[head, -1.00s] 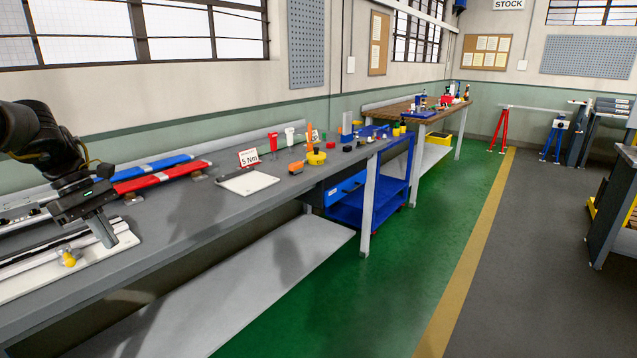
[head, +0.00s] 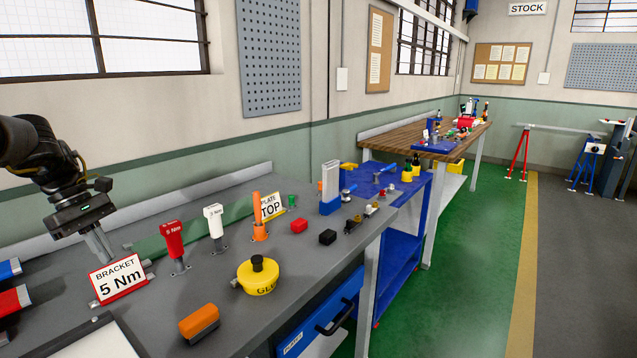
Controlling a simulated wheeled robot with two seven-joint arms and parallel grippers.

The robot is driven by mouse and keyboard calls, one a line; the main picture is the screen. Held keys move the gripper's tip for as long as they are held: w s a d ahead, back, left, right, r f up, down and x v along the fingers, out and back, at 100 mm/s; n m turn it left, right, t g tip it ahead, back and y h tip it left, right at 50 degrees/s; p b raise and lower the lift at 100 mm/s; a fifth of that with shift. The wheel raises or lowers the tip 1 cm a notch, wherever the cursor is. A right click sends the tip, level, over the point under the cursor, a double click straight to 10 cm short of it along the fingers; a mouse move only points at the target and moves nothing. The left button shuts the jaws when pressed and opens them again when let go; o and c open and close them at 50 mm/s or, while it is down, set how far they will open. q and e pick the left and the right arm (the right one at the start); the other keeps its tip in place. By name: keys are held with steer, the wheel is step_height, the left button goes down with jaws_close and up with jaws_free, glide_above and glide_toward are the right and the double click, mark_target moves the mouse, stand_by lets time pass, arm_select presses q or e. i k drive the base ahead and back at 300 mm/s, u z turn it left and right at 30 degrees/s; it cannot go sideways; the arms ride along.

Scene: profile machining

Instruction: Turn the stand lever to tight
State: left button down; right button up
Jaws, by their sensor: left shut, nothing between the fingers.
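A blue stand (head: 588,160) with a pale round part on its front is on the floor at the far right. A red stand (head: 519,155) is to its left, and a thin grey bar (head: 560,127) runs above them. No lever can be made out on either stand at this distance, so its position cannot be told. My left gripper (head: 103,248) is at the left over the grey bench, shut and empty, far from the stands. My right gripper is out of view.
The grey bench (head: 225,298) holds a yellow glue pot (head: 258,277), a red tool (head: 174,242), a "5 Nm" sign (head: 119,277) and an orange block (head: 199,323). A blue cart (head: 398,240) and wooden bench (head: 405,140) lie beyond. The green floor (head: 480,265) is clear.

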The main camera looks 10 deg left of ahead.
mark_target(345, 192)
steer(key=i, duration=1)
steer(key=z, duration=0.8)
steer(key=i, duration=1)
